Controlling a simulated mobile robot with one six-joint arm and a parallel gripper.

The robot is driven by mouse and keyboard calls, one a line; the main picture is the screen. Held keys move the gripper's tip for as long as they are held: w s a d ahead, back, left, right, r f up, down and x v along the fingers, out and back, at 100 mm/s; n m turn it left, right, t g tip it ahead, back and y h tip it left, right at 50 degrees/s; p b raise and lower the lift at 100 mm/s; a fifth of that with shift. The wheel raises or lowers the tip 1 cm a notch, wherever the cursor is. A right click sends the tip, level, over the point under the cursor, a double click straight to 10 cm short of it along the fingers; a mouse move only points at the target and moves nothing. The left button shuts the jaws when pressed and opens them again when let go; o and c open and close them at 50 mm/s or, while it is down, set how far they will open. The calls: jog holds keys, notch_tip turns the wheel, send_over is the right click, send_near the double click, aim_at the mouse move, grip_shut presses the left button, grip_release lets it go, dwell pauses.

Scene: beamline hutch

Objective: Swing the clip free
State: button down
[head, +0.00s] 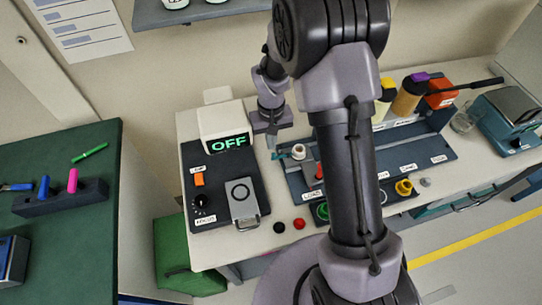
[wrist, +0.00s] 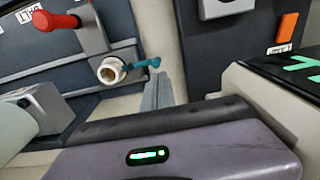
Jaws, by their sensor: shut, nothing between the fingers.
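A teal clip (wrist: 146,63) sticks out to the right from a round white fitting (wrist: 111,70) on the dark rail in the wrist view. In the head view the teal clip (head: 279,155) lies just left of the white fitting (head: 298,151). My gripper (head: 271,143) points down close to the clip's free end. In the wrist view its grey fingers (wrist: 158,92) are together and empty, just beside the clip's tip. I cannot tell whether they touch it.
A red-handled lever (wrist: 62,20) stands beside the fitting. A control box with an OFF display (head: 229,142) and an orange switch (head: 199,179) is left of my gripper. Bottles (head: 408,98) stand at the back right. A green bin (head: 180,255) is below the bench.

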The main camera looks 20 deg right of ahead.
jog(key=shift+f, duration=0.1)
dwell(0.3)
jog(key=shift+f+b, duration=1.35)
jog(key=shift+f, duration=0.15)
jog(key=shift+f, duration=0.15)
